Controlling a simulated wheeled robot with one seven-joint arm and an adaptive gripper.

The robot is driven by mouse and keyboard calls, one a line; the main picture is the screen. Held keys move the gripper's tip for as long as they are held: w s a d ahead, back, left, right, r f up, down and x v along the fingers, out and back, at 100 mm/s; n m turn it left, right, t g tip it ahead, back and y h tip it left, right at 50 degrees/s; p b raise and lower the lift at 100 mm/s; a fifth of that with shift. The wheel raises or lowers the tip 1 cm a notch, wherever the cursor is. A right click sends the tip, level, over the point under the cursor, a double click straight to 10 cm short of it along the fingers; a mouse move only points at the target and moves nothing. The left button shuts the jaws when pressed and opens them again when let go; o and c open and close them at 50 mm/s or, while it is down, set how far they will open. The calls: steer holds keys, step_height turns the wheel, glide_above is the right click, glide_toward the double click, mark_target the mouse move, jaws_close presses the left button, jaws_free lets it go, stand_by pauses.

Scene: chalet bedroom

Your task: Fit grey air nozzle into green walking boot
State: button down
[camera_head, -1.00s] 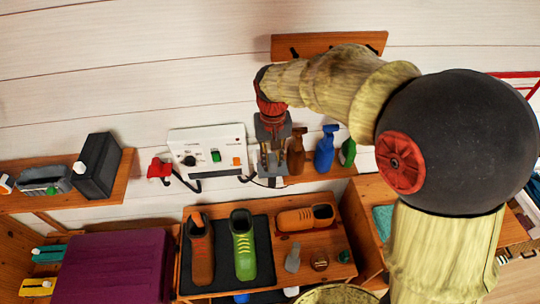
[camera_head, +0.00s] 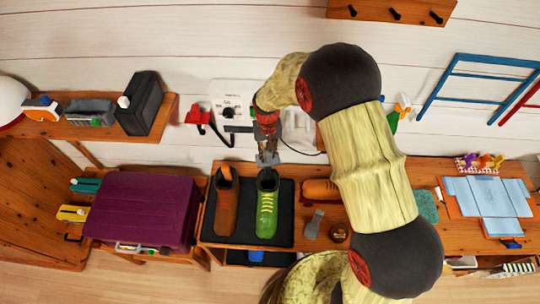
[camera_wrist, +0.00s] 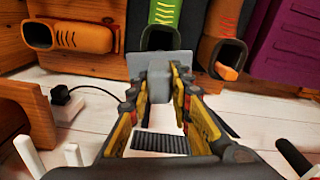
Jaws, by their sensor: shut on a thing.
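The green walking boot (camera_head: 267,215) with yellow laces stands on a dark mat, its dark opening towards the wall. My gripper (camera_head: 267,152) is at that opening end, shut on the grey air nozzle (camera_wrist: 150,66). In the wrist view, the nozzle shows as a flat grey piece between the fingertips (camera_wrist: 160,80). It overlaps the near edge of the opening of the green boot (camera_wrist: 160,38). I cannot tell whether any of it is inside the boot, as the fingers and the plate hide its far side.
A brown boot (camera_head: 226,212) with an orange piece in its opening stands beside the green one. An orange shoe (camera_head: 320,189) is on the other side, partly behind my arm. A grey tool (camera_head: 313,225) lies near it. A purple case (camera_head: 143,210) is at left. A white wall unit (camera_head: 228,96) with a cable is behind.

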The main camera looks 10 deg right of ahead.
mark_target(268, 173)
steer(key=shift+w+f+b, duration=0.1)
steer(key=shift+f+b, duration=4.15)
steer(key=shift+f, duration=2.95)
steer(key=shift+f+b, duration=0.5)
steer(key=shift+f, duration=0.5)
steer(key=c, duration=1.6)
jaws_free()
steer(key=shift+c, duration=0.2)
steer(key=shift+o, duration=0.5)
step_height(268, 173, up, 12)
